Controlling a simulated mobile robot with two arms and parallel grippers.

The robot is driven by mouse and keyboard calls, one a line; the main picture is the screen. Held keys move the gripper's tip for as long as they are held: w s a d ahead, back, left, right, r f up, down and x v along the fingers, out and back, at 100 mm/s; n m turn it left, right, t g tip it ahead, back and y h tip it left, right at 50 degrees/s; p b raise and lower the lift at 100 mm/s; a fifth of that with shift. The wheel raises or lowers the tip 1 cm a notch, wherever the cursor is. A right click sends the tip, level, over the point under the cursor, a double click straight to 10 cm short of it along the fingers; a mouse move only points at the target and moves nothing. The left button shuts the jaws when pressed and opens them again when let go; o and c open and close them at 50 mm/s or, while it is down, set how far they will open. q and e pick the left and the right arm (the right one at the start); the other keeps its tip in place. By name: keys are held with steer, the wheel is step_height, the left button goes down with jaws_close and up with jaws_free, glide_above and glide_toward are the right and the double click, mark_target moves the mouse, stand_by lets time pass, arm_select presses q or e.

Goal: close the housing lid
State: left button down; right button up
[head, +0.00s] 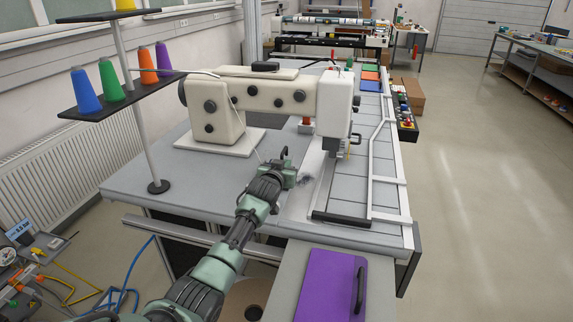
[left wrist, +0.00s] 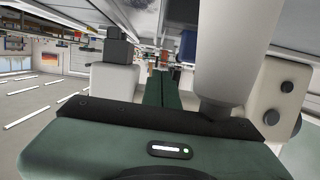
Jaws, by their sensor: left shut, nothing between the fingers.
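A cream sewing machine (head: 235,95) with black knobs stands on the grey work table; its white head housing (head: 336,105) is at its right end. I cannot tell which part is the housing lid, or whether it is open. My left gripper (head: 291,174) is shut and empty, low over the table in front of the machine head. It appears apart from the head. In the left wrist view its green fingers (left wrist: 161,88) lie together, with a pale column (left wrist: 237,50) and a cream block with black knobs (left wrist: 279,100) to their right. My right gripper is out of view.
A purple panel with a black handle (head: 328,285) lies at the front on a grey surface. A spool stand (head: 122,95) with colored cones stands at the left. A white rail (head: 374,165) runs along the table's right side. The floor at right is clear.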

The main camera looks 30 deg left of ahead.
arm_select(q)
steer(key=shift+d+f, duration=0.15)
stand_by(0.3)
step_height(320, 180, up, 5)
steer(key=p, duration=0.4)
steer(key=b+v, duration=0.3)
steer(key=v, duration=0.6)
steer(key=shift+s+f, duration=0.3)
steer(key=shift+s, duration=0.2)
steer(key=shift+f, duration=0.1)
